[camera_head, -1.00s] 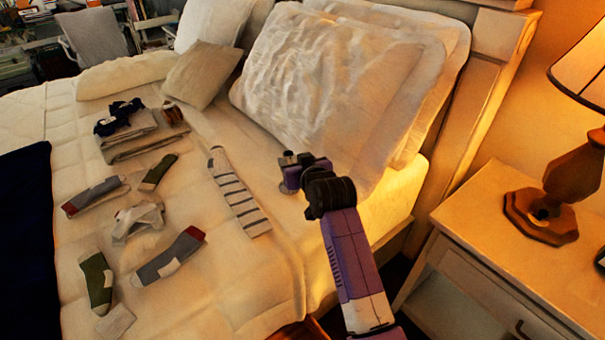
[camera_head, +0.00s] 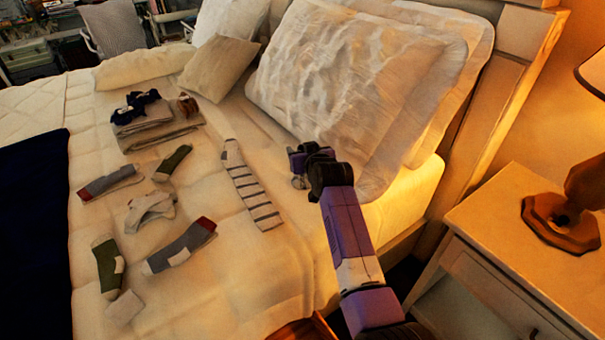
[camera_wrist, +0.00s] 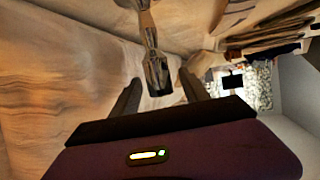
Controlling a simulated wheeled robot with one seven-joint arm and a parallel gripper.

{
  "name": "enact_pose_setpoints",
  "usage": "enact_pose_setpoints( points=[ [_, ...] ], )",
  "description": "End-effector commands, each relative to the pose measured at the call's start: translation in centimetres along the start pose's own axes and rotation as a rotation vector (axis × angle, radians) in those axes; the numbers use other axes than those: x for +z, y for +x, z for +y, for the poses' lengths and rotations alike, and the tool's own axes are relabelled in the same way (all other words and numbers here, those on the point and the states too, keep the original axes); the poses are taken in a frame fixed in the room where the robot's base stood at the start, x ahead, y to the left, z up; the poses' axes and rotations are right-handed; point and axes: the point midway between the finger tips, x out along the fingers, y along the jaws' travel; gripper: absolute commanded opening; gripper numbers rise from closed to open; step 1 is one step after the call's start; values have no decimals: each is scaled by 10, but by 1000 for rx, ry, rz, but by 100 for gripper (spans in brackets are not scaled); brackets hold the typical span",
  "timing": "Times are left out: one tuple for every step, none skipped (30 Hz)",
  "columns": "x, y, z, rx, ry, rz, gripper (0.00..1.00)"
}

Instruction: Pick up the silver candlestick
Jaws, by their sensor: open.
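The silver candlestick (camera_wrist: 151,42) shows in the wrist view as a shiny stem with a flared end between my two fingers. My gripper (camera_wrist: 159,78) is open, with one dark finger on each side of that end; I cannot tell whether either finger touches it. In the head view my gripper (camera_head: 301,160) is low over the bed, in front of the large pillow. Only a small silvery part of the candlestick (camera_head: 298,183) shows there, beneath the gripper; the rest is hidden.
A striped sock (camera_head: 250,186) lies left of my gripper, with several socks and folded clothes (camera_head: 158,128) beyond. The large pillow (camera_head: 345,80) stands close behind. A nightstand (camera_head: 490,225) with a lamp (camera_head: 562,222) is at the right.

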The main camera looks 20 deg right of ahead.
Motion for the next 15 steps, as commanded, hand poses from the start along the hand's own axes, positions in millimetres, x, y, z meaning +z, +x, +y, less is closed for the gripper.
enact_pose_setpoints(
  points=[
    [0, 0, 0, 0, 0, 0, 53],
    [0, 0, 0, 0, 0, 0, 53],
    [0, 0, 0, 0, 0, 0, 53],
    [0, 0, 0, 0, 0, 0, 53],
    [0, 0, 0, 0, 0, 0, 47],
    [0, 0, 0, 0, 0, 0, 39],
    [0, 0, 0, 0, 0, 0, 33],
    [0, 0, 0, 0, 0, 0, 28],
    [0, 0, 0, 0, 0, 0, 20],
    [0, 0, 0, 0, 0, 0, 14],
    [0, 0, 0, 0, 0, 0, 8],
    [0, 0, 0, 0, 0, 0, 0],
    [0, 0, 0, 0, 0, 0, 0],
    [0, 0, 0, 0, 0, 0, 0],
    [0, 0, 0, 0, 0, 0, 0]
  ],
)
